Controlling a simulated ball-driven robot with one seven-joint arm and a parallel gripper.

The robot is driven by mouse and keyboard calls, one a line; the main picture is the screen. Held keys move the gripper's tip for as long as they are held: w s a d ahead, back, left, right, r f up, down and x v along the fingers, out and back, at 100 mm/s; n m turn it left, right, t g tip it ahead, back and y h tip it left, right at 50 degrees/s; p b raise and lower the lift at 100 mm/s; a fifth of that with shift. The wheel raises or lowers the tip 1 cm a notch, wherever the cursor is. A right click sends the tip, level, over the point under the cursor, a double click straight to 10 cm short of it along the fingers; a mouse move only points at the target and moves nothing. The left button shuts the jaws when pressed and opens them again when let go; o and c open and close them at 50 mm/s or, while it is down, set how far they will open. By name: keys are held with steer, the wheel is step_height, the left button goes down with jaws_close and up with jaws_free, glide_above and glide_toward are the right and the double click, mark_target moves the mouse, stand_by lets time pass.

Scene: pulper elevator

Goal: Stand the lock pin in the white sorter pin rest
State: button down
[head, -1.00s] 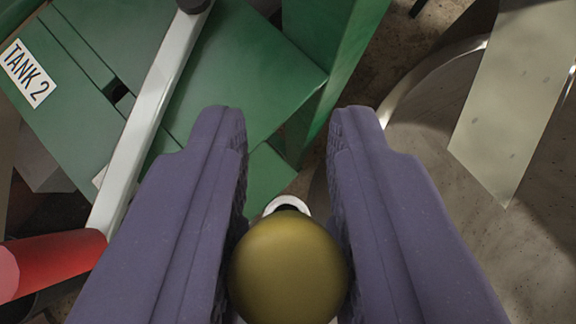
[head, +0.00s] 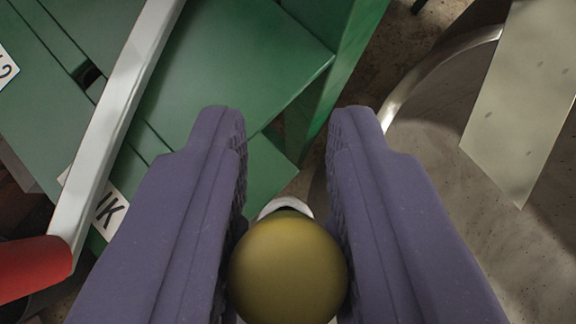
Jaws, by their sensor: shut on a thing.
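My gripper (head: 289,125) has two purple-grey fingers, which come in from the bottom of the head view. It is shut on the lock pin (head: 288,268), of which only a round dull-gold knob shows. The knob sits between the inner pads, low in the picture. The rest of the pin is hidden behind the knob. A white rounded rim (head: 285,204), which looks like the sorter pin rest, shows just beyond the knob's top edge. The knob covers most of it. I cannot tell whether the pin touches it or is inside it.
Green metal panels (head: 240,75) fill the upper left. A pale grey bar (head: 125,105) slants across them to a red cylinder (head: 35,268) at lower left. A curved metal drum (head: 425,200) and a flat metal plate (head: 520,110) stand at right.

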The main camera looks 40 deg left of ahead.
steer(key=shift+f+b, duration=0.9)
steer(key=shift+f, duration=0.2)
steer(key=c, duration=0.8)
jaws_free()
steer(key=shift+r, duration=0.1)
steer(key=p+v, duration=0.2)
steer(key=v, duration=0.4)
steer(key=shift+s+d+r+p, duration=0.15)
steer(key=shift+r+p, duration=0.2)
steer(key=shift+s+d+r, duration=0.25)
steer(key=shift+s+r, duration=0.05)
steer(key=shift+s, duration=0.05)
